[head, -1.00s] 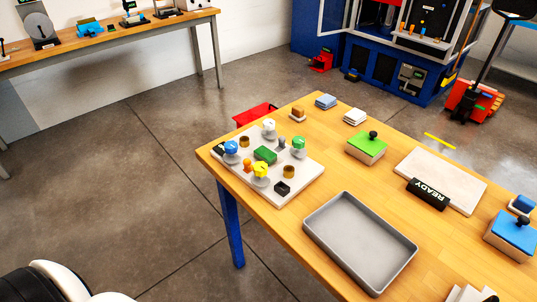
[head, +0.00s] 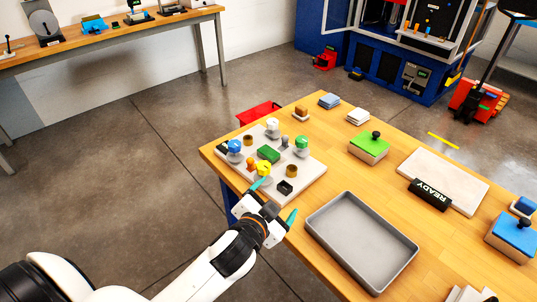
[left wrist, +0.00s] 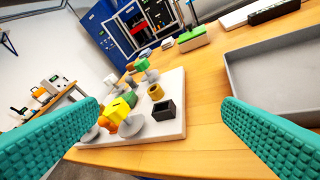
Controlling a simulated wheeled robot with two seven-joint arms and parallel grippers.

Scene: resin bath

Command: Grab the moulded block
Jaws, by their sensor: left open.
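A pale board (head: 310,180) on the wooden table holds several small parts. Among them are a green block (head: 268,154) near its middle, a black hollow square piece (head: 285,187) at its near edge, a yellow knob (head: 263,168) and a brass ring (head: 292,171). I cannot tell for sure which is the moulded block; the green block looks the most block-like. My left gripper (head: 275,200) is open and empty at the board's near edge. In the left wrist view the black piece (left wrist: 164,112) shows between the teal fingers, farther off. My right gripper is not in view.
A grey tray (head: 313,222) lies just right of my left gripper. A green-topped block with a black knob (head: 370,147), a pale slab (head: 455,172) and a black READY sign (head: 430,194) stand beyond. Bare table lies between board and tray.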

